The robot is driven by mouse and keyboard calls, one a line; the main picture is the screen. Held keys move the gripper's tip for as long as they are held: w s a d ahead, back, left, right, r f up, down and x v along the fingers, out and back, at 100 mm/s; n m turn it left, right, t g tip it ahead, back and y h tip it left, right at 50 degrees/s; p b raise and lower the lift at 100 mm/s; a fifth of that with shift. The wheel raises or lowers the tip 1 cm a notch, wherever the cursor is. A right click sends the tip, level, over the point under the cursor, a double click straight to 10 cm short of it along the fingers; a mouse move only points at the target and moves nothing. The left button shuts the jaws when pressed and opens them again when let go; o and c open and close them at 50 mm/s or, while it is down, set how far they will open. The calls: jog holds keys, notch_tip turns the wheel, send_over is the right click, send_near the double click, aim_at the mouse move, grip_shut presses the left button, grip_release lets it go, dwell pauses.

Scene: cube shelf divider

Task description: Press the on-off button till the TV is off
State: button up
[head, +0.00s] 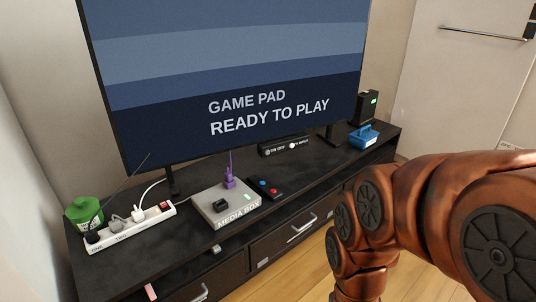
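The TV (240,60) stands at the back of a dark cabinet. Its screen is lit and reads "GAME PAD READY TO PLAY". A black bar (283,145) sits below the screen, with round buttons and small white labels that are too small to read surely. I cannot tell which button is the on-off one. My copper arm fills the lower right; my gripper is not in view.
On the cabinet (150,240) are a white power strip (130,228) with plugs, a green container (84,211), a grey media box (227,204), a purple item (229,181), a black pad (265,189) with red and blue buttons, a blue item (364,136) and a black box (364,107).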

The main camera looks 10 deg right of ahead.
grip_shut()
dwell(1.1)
